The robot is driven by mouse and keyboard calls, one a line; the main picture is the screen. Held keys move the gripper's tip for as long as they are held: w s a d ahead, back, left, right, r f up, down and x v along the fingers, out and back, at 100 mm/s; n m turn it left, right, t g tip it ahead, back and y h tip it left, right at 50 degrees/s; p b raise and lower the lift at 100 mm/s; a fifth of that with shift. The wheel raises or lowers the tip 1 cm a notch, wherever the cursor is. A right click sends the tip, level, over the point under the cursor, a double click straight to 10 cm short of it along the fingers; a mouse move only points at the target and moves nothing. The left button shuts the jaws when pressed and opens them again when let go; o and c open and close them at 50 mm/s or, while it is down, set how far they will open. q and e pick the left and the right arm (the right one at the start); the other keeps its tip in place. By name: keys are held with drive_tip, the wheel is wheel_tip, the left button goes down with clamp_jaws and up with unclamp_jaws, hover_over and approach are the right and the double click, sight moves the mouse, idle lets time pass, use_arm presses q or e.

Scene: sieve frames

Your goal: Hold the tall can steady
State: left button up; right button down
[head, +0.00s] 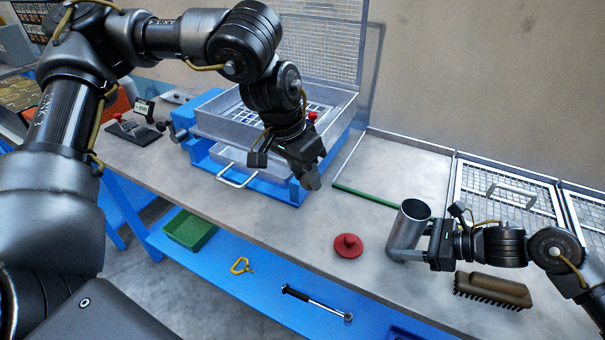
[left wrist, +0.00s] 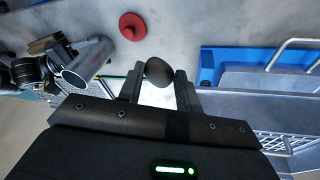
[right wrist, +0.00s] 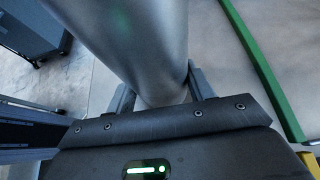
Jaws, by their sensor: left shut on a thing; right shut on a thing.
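The tall can (head: 411,228) is a grey metal cylinder with an open top, about upright above the worktop at the right. My right gripper (head: 408,254) is shut on its lower part from the right. In the right wrist view, the can (right wrist: 140,40) fills the space between the fingers. I cannot tell whether its base touches the worktop. My left gripper (head: 312,182) is in the air in front of the sieve machine, shut on a small dark rounded thing (left wrist: 158,72). The left wrist view also shows the can (left wrist: 84,68), apart from this gripper.
A red knobbed disc (head: 348,246) lies left of the can, and a brown brush (head: 493,290) lies at the right. Mesh frames (head: 507,190) lie behind. The blue machine (head: 268,185) has a tray with a handle. A lower blue shelf (head: 270,305) holds tools.

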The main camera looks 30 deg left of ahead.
use_arm(q)
drive_tip(key=w+d+r+m+g, duration=0.1)
drive_tip(key=w+d+r+m, duration=0.25)
drive_tip(key=d, duration=0.65)
drive_tip(key=w+d+r+m+g, duration=0.1)
drive_tip(key=w+d+r+m, duration=0.3)
drive_tip(key=d, duration=0.5)
drive_tip(key=shift+m+h, duration=0.4)
drive_tip(key=shift+m, duration=0.25)
drive_tip(key=shift+s+f, duration=0.2)
drive_tip(key=shift+f, duration=0.6)
drive_tip(key=shift+s+f, duration=0.15)
drive_tip(key=shift+f, duration=0.6)
drive_tip(key=shift+s+f, duration=0.2)
drive_tip(key=shift+f, duration=0.6)
drive_tip(key=o, duration=1.1)
drive_tip(key=shift+r, duration=0.1)
drive_tip(key=v, duration=1.2)
